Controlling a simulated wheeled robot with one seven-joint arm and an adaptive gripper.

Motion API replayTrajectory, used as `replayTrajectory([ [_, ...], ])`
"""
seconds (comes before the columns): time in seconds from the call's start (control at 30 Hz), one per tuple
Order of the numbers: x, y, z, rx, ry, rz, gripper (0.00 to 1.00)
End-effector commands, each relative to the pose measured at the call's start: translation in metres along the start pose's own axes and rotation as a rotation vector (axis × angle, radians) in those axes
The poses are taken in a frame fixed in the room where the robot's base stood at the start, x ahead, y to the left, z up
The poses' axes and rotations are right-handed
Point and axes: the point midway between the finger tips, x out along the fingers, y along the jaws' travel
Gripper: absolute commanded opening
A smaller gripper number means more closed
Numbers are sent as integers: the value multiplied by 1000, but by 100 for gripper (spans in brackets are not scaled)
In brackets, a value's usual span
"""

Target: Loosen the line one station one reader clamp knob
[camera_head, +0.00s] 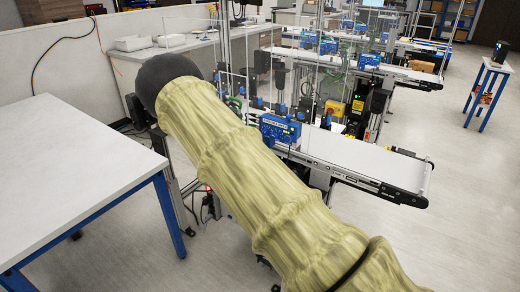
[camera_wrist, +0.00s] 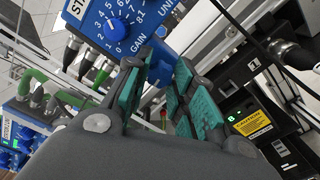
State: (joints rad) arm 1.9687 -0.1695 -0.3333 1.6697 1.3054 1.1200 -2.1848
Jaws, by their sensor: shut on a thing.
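In the wrist view my gripper (camera_wrist: 165,72) has its two teal-padded fingers brought together just under a blue box (camera_wrist: 118,22) with a GAIN dial. The fingers are shut on the reader clamp knob, which is mostly hidden between the pads. A black device (camera_wrist: 247,118) with a green display and a yellow caution label is close on the right. I cannot tell whether it is the reader. In the head view my sleeved arm hides the gripper and the knob.
Green connectors and cables (camera_wrist: 62,92) run close on the left in the wrist view. A black cylinder with a cable (camera_wrist: 285,52) sits at upper right. In the head view, a white conveyor (camera_head: 345,160) extends right and a white table (camera_head: 70,165) stands left.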

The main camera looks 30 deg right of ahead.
Motion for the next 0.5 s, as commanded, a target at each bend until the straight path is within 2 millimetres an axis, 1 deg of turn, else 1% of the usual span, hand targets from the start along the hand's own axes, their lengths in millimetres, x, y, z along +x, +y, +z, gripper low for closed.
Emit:
replayTrajectory([
  [0.47,0,1,-2,-13,3,1,1],
  [0.5,-1,1,-2,-13,3,1,28],
])
